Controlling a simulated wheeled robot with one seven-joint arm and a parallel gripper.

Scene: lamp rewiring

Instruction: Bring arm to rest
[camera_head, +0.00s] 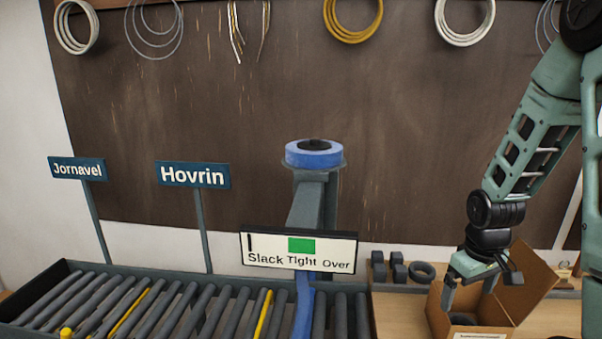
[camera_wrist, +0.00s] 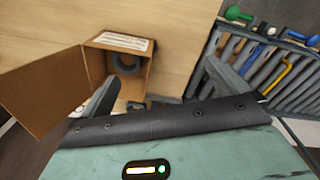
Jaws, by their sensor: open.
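My gripper (camera_head: 468,287) is at the lower right of the head view, pointing down over an open cardboard box (camera_head: 437,318). Its jaws are apart. In the wrist view my gripper (camera_wrist: 158,88) shows two spread fingers with nothing held between them. The cardboard box (camera_wrist: 93,66) lies between and left of the fingers in that view, its large flap folded out to the left. A dark grey ring (camera_wrist: 125,64) lies inside the box. I cannot tell whether the gripper touches the box.
A roller conveyor (camera_head: 345,312) with signs reading Jornavel (camera_head: 77,169) and Hovrin (camera_head: 193,175) fills the left. A blue spool (camera_head: 314,155) stands on a post behind a Slack/Tight/Over gauge (camera_head: 299,252). Wire coils (camera_head: 352,20) hang on the wall.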

